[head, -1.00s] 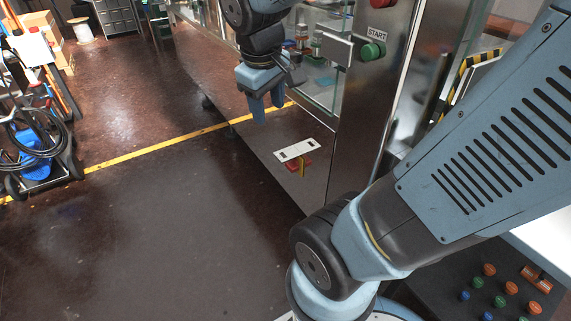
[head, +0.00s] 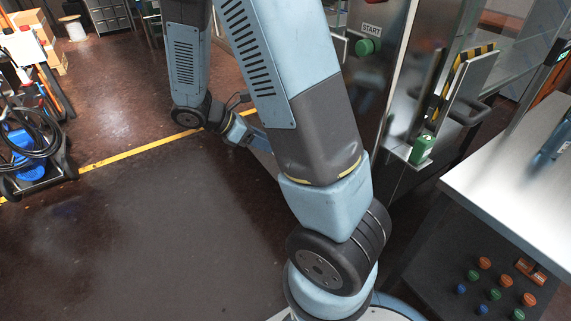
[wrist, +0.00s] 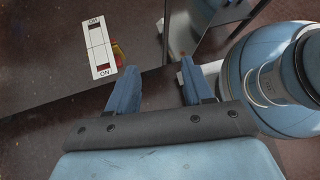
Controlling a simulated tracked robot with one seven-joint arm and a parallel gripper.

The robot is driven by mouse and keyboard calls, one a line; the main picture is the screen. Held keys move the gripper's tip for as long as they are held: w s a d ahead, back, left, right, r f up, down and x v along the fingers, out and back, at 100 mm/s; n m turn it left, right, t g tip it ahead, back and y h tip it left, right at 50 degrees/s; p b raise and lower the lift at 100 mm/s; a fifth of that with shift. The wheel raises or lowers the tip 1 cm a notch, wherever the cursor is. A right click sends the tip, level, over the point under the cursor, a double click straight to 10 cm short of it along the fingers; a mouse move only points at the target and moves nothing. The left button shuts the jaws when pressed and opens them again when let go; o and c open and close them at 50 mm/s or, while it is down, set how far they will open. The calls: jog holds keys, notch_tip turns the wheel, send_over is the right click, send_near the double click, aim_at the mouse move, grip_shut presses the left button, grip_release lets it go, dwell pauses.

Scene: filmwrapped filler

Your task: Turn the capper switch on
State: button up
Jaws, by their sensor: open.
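The switch and plate lie left of and beyond the left finger, with a gap. In the head view my arm covers the switch and most of the gripper.
A steel machine post carries a green START button (head: 367,46). A small green can (head: 422,149) stands on a ledge beside it. A steel-topped bench (head: 500,170) with several coloured buttons is at the right. A loaded cart (head: 35,130) stands at the left; the floor between is open.

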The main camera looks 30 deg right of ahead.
jog(key=w+f+n+t+h, duration=0.3)
jog(key=f+n+t, duration=0.2)
jog(key=f+n, duration=0.7)
jog(key=w+f+n+t+h, duration=0.2)
jog(key=f+n+t+h, duration=0.25)
jog(key=f+n, duration=0.75)
jog(key=x, duration=1.4)
jog(key=shift+w+f+t+y, duration=0.2)
jog(key=shift+w+t+y, duration=0.15)
jog(key=shift+w+t, duration=0.1)
jog(key=shift+c, duration=0.5)
